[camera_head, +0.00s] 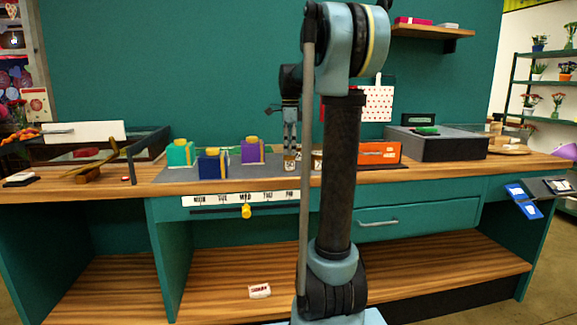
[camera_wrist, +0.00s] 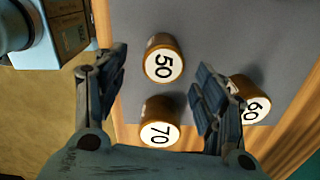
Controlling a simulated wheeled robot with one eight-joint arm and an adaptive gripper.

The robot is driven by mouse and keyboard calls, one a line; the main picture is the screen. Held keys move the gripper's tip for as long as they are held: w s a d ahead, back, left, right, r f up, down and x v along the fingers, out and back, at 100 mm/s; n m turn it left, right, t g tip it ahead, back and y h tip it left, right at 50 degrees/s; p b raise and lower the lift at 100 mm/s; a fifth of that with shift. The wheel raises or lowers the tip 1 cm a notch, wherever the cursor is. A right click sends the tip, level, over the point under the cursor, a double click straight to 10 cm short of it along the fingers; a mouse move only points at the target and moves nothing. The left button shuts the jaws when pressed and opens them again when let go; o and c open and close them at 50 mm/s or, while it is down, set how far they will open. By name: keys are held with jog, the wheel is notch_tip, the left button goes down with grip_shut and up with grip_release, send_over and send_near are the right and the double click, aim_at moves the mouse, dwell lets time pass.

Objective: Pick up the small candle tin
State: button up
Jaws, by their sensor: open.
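Three brown candle tins with white number labels stand close together on the grey mat. In the wrist view, the tin marked 50 (camera_wrist: 163,66) lies between the fingertips of my gripper (camera_wrist: 159,64). The tin marked 70 (camera_wrist: 160,126) is nearer the gripper's base, and the tin marked 60 (camera_wrist: 249,104) is partly hidden behind the right finger. Their sizes look close, with 50 perhaps the smallest. My gripper is open and holds nothing. In the head view, my gripper (camera_head: 290,147) points down over the tins, which are partly hidden by my arm.
On the grey mat (camera_head: 195,172) stand a teal box (camera_head: 180,154), a blue box (camera_head: 212,166) and a purple box (camera_head: 251,152) to the left. An orange box (camera_head: 380,153) and a dark grey case (camera_head: 445,147) stand to the right. The counter's front edge is close.

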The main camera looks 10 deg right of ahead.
aim_at(290, 154)
jog(key=shift+w+f, duration=0.2)
jog(key=shift+f, duration=2.95)
jog(key=c, duration=1.2)
